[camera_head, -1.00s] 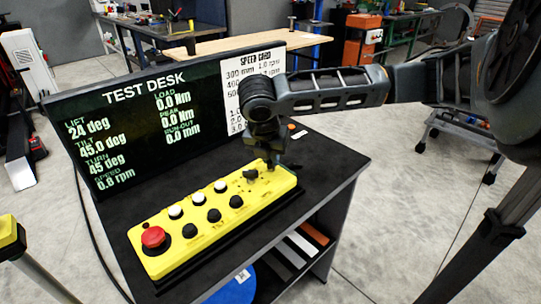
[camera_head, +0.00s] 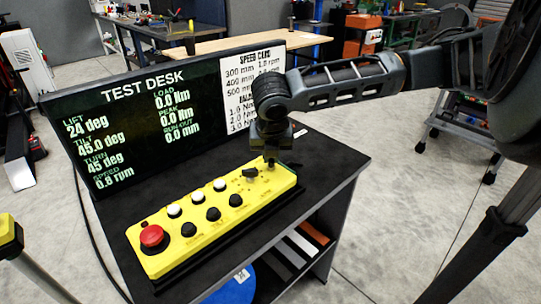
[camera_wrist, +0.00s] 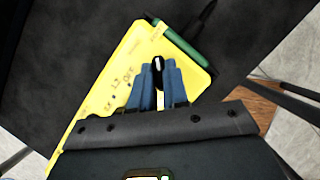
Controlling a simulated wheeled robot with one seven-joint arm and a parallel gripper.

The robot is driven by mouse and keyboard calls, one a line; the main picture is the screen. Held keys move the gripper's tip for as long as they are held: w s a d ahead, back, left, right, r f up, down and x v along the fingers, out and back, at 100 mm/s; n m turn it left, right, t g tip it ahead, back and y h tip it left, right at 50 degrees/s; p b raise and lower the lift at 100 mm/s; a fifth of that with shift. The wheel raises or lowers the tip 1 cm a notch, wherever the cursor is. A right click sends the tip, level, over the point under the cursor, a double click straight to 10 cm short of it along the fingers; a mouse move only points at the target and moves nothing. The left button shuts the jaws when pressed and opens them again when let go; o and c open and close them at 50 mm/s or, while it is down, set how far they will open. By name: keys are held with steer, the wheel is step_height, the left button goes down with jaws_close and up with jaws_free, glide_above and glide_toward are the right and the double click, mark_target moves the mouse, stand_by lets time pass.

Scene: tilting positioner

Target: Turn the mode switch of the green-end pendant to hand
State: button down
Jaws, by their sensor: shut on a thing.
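The yellow pendant (camera_head: 205,242) lies on the dark desk, with a red button (camera_head: 152,238) at its left end. Its green end (camera_wrist: 183,43) shows in the wrist view. My gripper (camera_head: 270,163) points down onto the pendant's right end. In the wrist view its blue fingers (camera_wrist: 157,84) are shut on a small black knob with a white mark (camera_wrist: 157,66). Printed marks, one like "OFF", lie left of the fingers; the fingers cover part of the panel, and I cannot read which setting the knob is at. Another black knob (camera_head: 250,173) stands just left of my gripper.
White and black buttons (camera_head: 213,214) line the pendant between the red button and my gripper. A screen board reading TEST DESK (camera_head: 130,130) stands close behind, with a white speed card (camera_head: 250,90). The desk top (camera_head: 325,160) is clear to the right.

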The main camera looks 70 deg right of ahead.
steer(key=n, duration=0.2)
steer(key=n+t, duration=0.1)
steer(key=n, duration=0.1)
steer(key=shift+s+d+r+n+t+y+p, duration=0.1)
steer(key=shift+s+r+n+t+y+p, duration=0.05)
steer(key=shift+n+t+y+p, duration=0.65)
steer(key=shift+n+p, duration=0.5)
steer(key=shift+n, duration=0.7)
steer(key=shift+d, duration=0.1)
steer(key=c, duration=1.1)
jaws_free()
steer(key=v, duration=0.7)
steer(key=shift+s+r, duration=0.15)
steer(key=shift+r, duration=0.1)
